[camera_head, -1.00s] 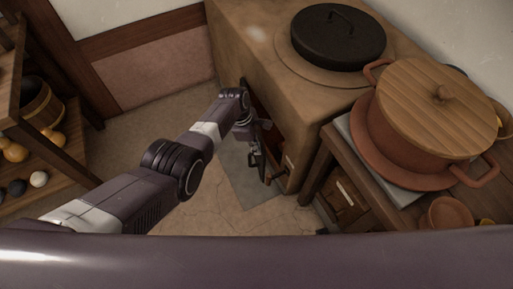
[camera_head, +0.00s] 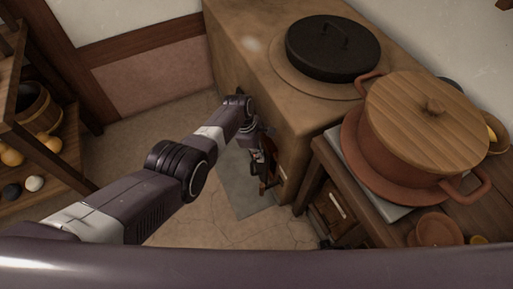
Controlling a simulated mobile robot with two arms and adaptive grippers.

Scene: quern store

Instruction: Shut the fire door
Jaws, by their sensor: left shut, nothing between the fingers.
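The clay stove (camera_head: 235,55) stands in the middle, with its fire opening on the side facing my left arm. The fire door (camera_head: 270,172) shows only in part as a narrow brown-red piece at that side, low down. My left gripper (camera_head: 260,165) is shut and empty, right beside the door at the stove's side. It hides much of the door and the opening. I cannot tell whether it touches the door, or how far the door stands open. My right gripper is not in view.
A black lid (camera_head: 332,50) lies on the stove top. At right, a wooden table (camera_head: 365,205) bears a large clay pot (camera_head: 400,135) with a wooden lid. A shelf (camera_head: 50,165) with a bucket and round things stands at left.

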